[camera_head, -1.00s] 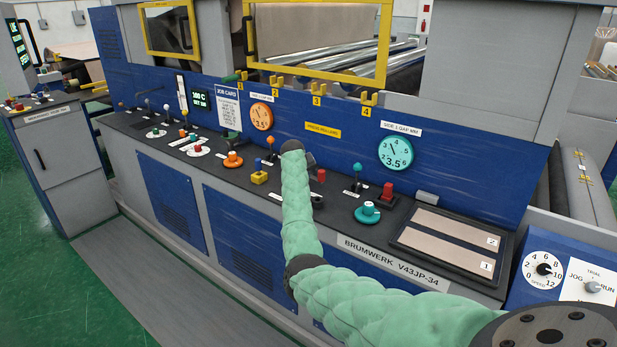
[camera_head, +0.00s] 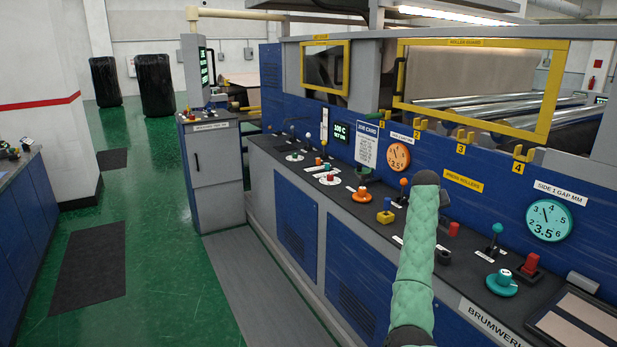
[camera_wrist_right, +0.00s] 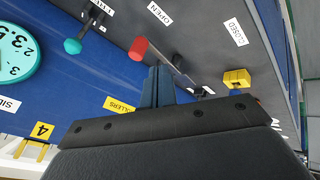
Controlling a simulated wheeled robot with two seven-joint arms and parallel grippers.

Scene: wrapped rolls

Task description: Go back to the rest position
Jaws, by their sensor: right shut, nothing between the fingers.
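My right arm, in a green padded sleeve, reaches up from the bottom of the head view over the blue machine's control ledge. My right gripper (camera_head: 445,198) is mostly hidden behind the arm's dark end there. In the right wrist view the fingers (camera_wrist_right: 158,85) are together and empty. They point toward the dark ledge, close to a red-knobbed lever (camera_wrist_right: 138,48); I cannot tell whether they touch it. My left gripper is not in view.
A yellow control (camera_wrist_right: 237,78) and a teal-knobbed lever (camera_wrist_right: 73,46) flank the fingers. The ledge carries a teal knob (camera_head: 501,283) and an orange knob (camera_head: 361,194). A grey cabinet (camera_head: 214,175) stands beyond the machine. Green floor (camera_head: 165,240) lies open at left.

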